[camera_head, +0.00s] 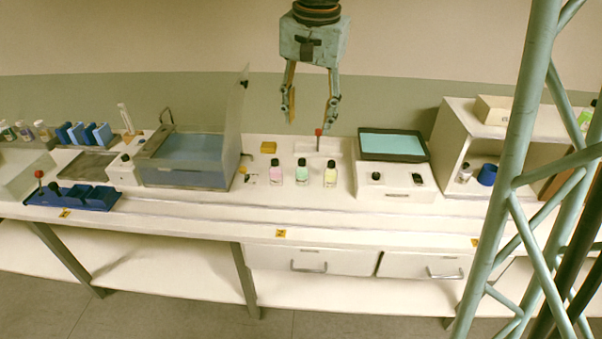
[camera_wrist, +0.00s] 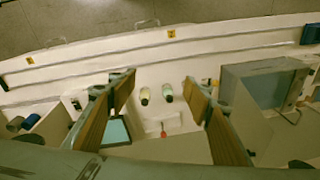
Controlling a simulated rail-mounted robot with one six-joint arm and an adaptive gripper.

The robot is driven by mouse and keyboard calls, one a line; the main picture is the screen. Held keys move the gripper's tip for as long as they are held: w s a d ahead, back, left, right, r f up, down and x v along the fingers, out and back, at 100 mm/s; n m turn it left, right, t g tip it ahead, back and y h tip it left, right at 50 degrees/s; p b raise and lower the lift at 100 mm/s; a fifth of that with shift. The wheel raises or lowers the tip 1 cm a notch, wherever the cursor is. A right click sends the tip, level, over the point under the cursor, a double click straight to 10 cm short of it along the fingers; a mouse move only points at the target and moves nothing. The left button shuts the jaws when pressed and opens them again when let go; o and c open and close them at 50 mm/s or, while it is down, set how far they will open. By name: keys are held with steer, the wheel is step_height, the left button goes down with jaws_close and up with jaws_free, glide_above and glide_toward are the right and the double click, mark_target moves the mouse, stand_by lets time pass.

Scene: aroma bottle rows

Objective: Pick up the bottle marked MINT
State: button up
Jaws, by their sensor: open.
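Three small dark-capped bottles stand upright in a row on the white bench: a pink one (camera_head: 275,174), a green one (camera_head: 302,174) and a yellow one (camera_head: 330,175). Their labels are too small to read, so I cannot tell which is marked MINT. My gripper (camera_head: 310,122) is open and empty, pointing down above and behind the row. In the wrist view, the yellow bottle (camera_wrist: 145,97) and the green bottle (camera_wrist: 168,93) show in the gap between the fingers of my gripper (camera_wrist: 159,82). The pink bottle is not clearly visible there, probably behind the right finger.
A clear-lidded box (camera_head: 187,160) stands left of the bottles. A white unit with a dark-rimmed teal tray (camera_head: 392,146) stands to their right. A red-knobbed stick (camera_head: 318,133) rises behind the row. The bench strip in front of the bottles is clear.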

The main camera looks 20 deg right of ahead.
steer(key=w+d+f+m+p, duration=0.1)
steer(key=w+f+m+p, duration=0.1)
steer(key=w+f, duration=0.35)
steer(key=w+d+f+m+p, duration=0.1)
steer(key=w+d+f+p, duration=0.15)
steer(key=w, duration=0.55)
steer(key=m+g+p, duration=0.2)
steer(key=m+p, duration=0.2)
glide_above(301, 160)
steer(key=shift+f, duration=7.25)
steer(key=shift+s+f, duration=0.1)
steer(key=shift+f, duration=4.2)
steer(key=shift+f, duration=0.2)
steer(key=shift+f, duration=2.4)
steer(key=shift+c, duration=0.5)
